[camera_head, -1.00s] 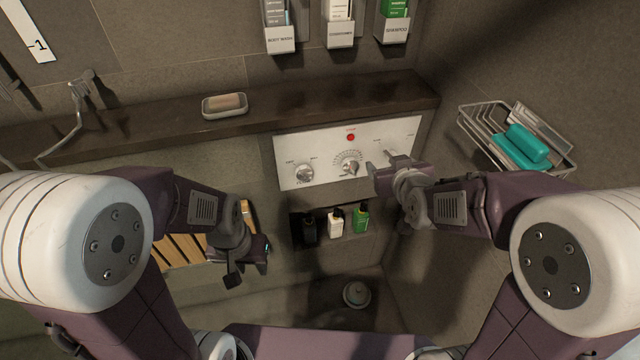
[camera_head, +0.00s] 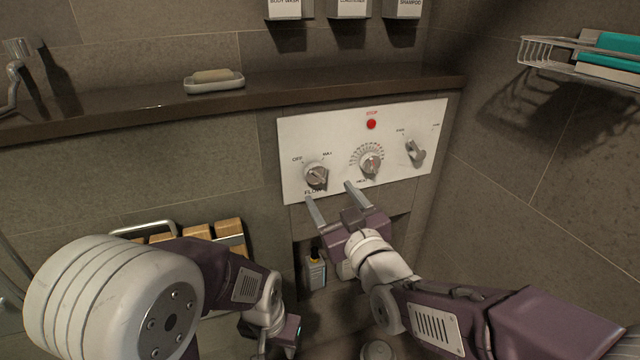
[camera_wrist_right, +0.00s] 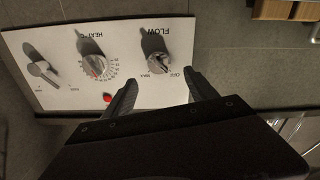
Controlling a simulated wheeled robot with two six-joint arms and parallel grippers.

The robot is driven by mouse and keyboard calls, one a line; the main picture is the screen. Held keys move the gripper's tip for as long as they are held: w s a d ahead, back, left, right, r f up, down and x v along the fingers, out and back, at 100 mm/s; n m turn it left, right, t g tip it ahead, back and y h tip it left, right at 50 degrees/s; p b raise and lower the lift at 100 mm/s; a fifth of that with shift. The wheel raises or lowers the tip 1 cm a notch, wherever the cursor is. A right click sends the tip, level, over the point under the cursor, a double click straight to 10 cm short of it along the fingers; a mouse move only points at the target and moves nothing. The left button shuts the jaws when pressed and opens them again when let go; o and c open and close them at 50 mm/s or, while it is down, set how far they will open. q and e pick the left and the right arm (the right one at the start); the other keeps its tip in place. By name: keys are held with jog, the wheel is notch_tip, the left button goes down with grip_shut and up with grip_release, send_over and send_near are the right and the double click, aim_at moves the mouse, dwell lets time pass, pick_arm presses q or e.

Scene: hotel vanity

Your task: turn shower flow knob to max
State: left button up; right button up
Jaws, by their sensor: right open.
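The flow knob (camera_head: 316,176) is a silver dial at the left of the white control panel (camera_head: 295,133), with OFF printed at its upper left and MAX at its upper right. Its exact pointer setting is hard to tell. My right gripper (camera_head: 332,196) is open and empty, fingers pointing up at the panel just below and right of the flow knob. In the right wrist view, the flow knob (camera_wrist_right: 157,63) shows between and beyond the two fingers (camera_wrist_right: 163,88), apart from them. My left gripper (camera_head: 285,335) hangs low; its jaws are unclear.
A heat dial (camera_head: 370,165), a lever knob (camera_head: 415,152) and a red stop button (camera_head: 371,124) share the panel. A dark ledge (camera_head: 130,100) with a soap dish (camera_head: 214,86) runs above. A niche with a bottle (camera_head: 315,272) lies below; a wire rack (camera_head: 545,58) is at right.

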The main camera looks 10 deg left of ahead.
aim_at(318, 178)
jog(key=x, duration=0.3)
jog(key=b+x, duration=0.1)
jog(key=x, duration=0.3)
jog(key=shift+d+f, duration=0.1)
jog(key=shift+f, duration=0.1)
jog(key=shift+w+a+r, duration=0.1)
jog(key=shift+w+a, duration=0.25)
jog(key=shift+w, duration=0.2)
jog(key=c, duration=1.4)
